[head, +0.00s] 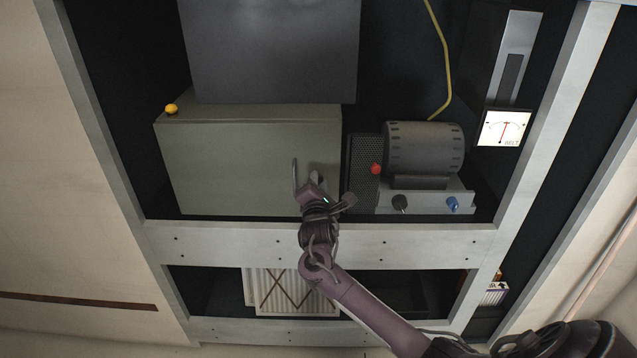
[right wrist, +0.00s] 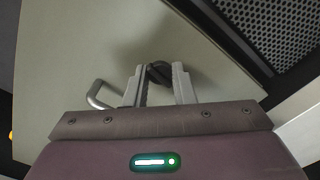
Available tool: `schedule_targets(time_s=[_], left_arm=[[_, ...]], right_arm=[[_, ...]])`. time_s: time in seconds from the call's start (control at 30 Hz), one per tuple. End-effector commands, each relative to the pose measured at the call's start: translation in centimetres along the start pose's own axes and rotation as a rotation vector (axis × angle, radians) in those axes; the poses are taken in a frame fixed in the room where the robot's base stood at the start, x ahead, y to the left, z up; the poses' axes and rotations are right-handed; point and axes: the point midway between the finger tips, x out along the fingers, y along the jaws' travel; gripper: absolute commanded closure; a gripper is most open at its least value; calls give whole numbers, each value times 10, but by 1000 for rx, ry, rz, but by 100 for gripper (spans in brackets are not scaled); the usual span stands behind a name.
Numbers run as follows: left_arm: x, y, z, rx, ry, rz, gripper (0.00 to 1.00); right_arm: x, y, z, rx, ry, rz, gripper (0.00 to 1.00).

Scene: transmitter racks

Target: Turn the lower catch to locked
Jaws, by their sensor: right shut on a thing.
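My right gripper (head: 318,186) is at the lower right part of the front of a grey-green cabinet (head: 235,165). In the right wrist view, the two grey fingers (right wrist: 159,84) are shut on a small dark catch (right wrist: 159,70) on the cabinet's face. The catch is mostly covered by the fingers, so I cannot tell its exact angle. A bent metal handle (right wrist: 98,95) stands just left of the fingers and also shows in the head view (head: 295,174). No second catch is clearly visible. My left gripper is not in view.
A ribbed motor (head: 425,147) with a red knob (head: 376,169) and a perforated panel (head: 364,150) stand right of the cabinet. A grey box (head: 270,50) is above it. A pale rack rail (head: 400,245) runs below, under my right arm.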

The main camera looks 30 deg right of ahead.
Motion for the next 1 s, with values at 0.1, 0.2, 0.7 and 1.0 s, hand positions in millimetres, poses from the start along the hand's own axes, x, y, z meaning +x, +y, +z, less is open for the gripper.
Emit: schedule_targets(time_s=[0.1,0.2,0.7,1.0], left_arm=[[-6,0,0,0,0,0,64],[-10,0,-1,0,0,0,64],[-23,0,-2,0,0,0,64],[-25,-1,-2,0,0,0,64]], right_arm=[[0,1,2,70,-1,-1,100],[0,1,2,149,0,-2,100],[0,0,1,620,-2,0,100],[0,-1,1,906,-3,-1,100]])
